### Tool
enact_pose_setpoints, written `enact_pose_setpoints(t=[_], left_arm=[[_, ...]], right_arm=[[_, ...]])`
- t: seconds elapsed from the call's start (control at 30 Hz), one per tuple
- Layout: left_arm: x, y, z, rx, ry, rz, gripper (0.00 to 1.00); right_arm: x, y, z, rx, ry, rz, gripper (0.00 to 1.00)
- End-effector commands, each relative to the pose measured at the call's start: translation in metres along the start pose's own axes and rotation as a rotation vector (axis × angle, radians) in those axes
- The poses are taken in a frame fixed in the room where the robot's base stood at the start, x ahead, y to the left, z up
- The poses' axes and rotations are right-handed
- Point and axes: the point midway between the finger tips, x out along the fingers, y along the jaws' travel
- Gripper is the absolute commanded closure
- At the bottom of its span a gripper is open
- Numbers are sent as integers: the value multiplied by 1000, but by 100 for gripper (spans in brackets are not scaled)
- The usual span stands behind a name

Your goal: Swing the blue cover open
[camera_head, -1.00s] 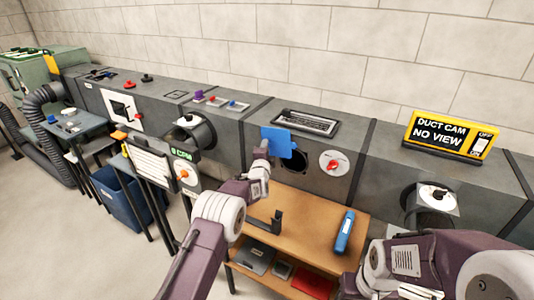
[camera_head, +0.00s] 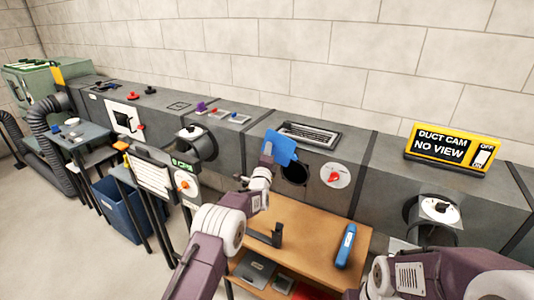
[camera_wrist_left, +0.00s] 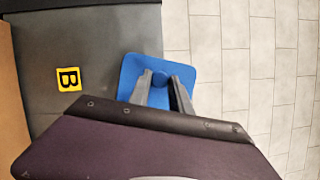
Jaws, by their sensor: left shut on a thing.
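The blue cover (camera_head: 281,147) is a flat square plate on the front of the grey duct, to the upper left of a dark round opening (camera_head: 294,173). It is swung aside, so most of the opening shows. My left gripper (camera_head: 267,156) is at the cover's left side, shut on it. In the left wrist view, the blue cover (camera_wrist_left: 150,65) lies between and beyond the two grey fingers (camera_wrist_left: 166,85), which close on a small blue knob on it. My right arm is at the lower right; its gripper is out of view.
A wooden bench (camera_head: 300,233) stands below with a blue cylinder (camera_head: 346,246) and a dark bracket (camera_head: 268,236). A white dial with a red knob (camera_head: 335,176) is right of the opening. A yellow sign (camera_head: 451,147) stands on the duct.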

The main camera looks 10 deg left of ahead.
Motion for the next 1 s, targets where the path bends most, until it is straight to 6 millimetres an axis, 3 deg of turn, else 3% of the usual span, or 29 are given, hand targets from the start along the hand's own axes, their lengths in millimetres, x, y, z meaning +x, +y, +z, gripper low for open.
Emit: enact_pose_setpoints(t=[0.23, 0.27, 0.3, 0.33, 0.73, 0.87, 1.0], left_arm=[[0, -3, 0, 1, 1, -6, 100], [0, -3, 0, 1, 1, -6, 70], [0, -3, 0, 1, 1, -6, 59], [0, -3, 0, 1, 1, -6, 54], [-4, -2, 0, 0, 1, -1, 54], [-18, -2, -1, 0, 2, 0, 54], [-45, -2, -1, 0, 3, -1, 54]], right_arm=[[0, 0, 0, 0, 0, 0, 54], [0, 0, 0, 0, 0, 0, 54], [0, 0, 0, 0, 0, 0, 54], [0, 0, 0, 0, 0, 0, 54], [0, 0, 0, 0, 0, 0, 54], [-1, 0, 0, 0, 0, 0, 54], [0, 0, 0, 0, 0, 0, 54]])
